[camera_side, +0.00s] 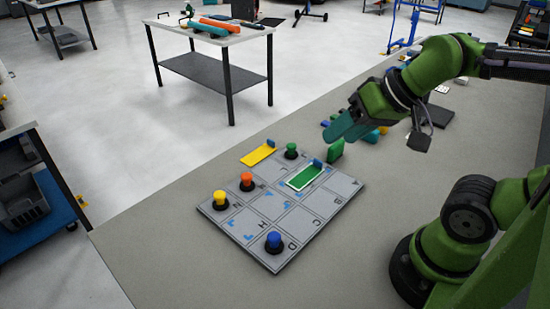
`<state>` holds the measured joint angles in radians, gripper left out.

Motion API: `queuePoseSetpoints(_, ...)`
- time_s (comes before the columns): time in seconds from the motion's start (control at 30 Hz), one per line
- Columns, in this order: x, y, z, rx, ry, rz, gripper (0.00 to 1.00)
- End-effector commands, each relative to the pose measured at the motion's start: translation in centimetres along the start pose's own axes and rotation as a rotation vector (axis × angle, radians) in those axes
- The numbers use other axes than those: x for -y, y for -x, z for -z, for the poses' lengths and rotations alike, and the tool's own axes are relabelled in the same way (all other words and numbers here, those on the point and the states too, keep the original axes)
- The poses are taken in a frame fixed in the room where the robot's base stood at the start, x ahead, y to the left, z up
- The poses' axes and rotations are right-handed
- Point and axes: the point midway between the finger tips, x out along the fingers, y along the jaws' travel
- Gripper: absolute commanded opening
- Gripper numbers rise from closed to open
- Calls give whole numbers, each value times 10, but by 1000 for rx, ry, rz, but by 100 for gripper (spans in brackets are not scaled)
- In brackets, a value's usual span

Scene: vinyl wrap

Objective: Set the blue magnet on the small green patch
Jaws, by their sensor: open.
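The blue magnet (273,240), a blue knob on a black base, stands upright at the near corner of the grey lettered board, by the letter D. The small green patch (306,177), edged in white, lies on the board's far right part, with a small blue tab at its upper right end. My gripper (345,128), with teal fingers, is open and raised beyond the board's upper right edge. It is well apart from the blue magnet and appears empty.
Yellow (219,198), orange (246,180) and green (291,150) magnets stand on the board (300,220). A yellow patch (257,153) lies at its far edge. Several coloured items lie behind my gripper. The table's left side is clear.

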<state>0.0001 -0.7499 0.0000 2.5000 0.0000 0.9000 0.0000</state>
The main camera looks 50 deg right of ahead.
Motion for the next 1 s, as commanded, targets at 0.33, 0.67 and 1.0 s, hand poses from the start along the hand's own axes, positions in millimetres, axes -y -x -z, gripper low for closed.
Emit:
queuePoseSetpoints(0.33,0,0,0,0,0,0,51)
queuePoseSetpoints(0.67,3,-16,-4,65,26,-35,74)
queuePoseSetpoints(1.0,47,-70,-15,390,929,-41,74)
